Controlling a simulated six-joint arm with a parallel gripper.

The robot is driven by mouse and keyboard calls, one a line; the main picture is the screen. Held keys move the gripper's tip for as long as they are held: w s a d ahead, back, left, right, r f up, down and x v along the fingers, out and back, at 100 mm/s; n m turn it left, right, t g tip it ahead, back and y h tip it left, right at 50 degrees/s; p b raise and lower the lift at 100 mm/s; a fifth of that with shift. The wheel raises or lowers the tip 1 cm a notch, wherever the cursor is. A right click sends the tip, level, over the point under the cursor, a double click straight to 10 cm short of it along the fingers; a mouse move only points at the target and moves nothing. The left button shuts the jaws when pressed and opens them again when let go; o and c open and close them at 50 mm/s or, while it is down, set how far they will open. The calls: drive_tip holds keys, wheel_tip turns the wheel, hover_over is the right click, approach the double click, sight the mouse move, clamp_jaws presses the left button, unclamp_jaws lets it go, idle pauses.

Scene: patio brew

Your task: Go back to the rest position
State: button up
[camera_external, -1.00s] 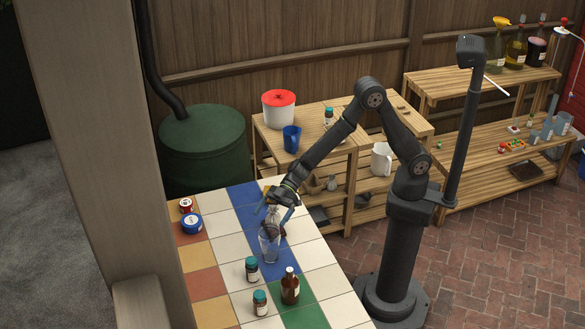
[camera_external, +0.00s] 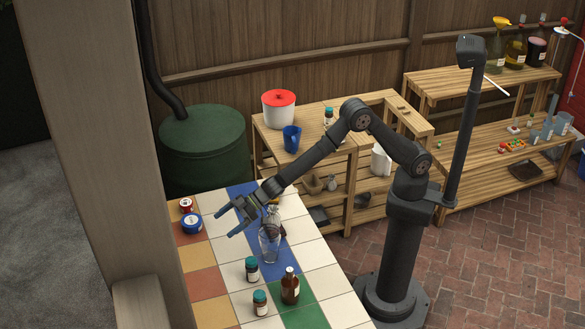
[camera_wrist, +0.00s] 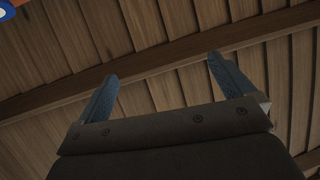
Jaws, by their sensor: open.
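My gripper (camera_external: 223,222) is open and empty. It is above the tiled table (camera_external: 315,255), reaching left past the glass (camera_external: 269,243). In the wrist view its two blue fingers (camera_wrist: 160,85) are spread apart with only wooden fence boards (camera_wrist: 160,30) between them. The clear glass stands on the blue tiles below and right of the gripper. Something clear with a dark part (camera_external: 276,222) stands just behind the glass; the arm partly covers this area.
A brown bottle (camera_external: 290,288) and two small teal-capped jars (camera_external: 252,269) (camera_external: 260,303) stand at the table's front. Red (camera_external: 186,205) and blue (camera_external: 192,223) tins sit at its left edge. The wooden bench (camera_external: 310,135) behind holds a blue jug (camera_external: 292,139) and a red-lidded tub (camera_external: 279,110).

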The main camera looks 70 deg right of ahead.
drive_tip(key=s+a+f, duration=0.3)
drive_tip(key=a+f, duration=0.2)
drive_tip(key=a, duration=0.3)
drive_tip(key=shift+t, duration=0.3)
drive_tip(key=shift+a, duration=0.1)
drive_tip(key=shift+w+r, duration=0.1)
idle(0.4)
drive_tip(key=w+d+r, duration=0.2)
drive_tip(key=d+r, duration=0.3)
drive_tip(key=d, duration=0.3)
drive_tip(key=shift+w, duration=0.4)
drive_tip(key=shift+d, duration=0.15)
idle(0.4)
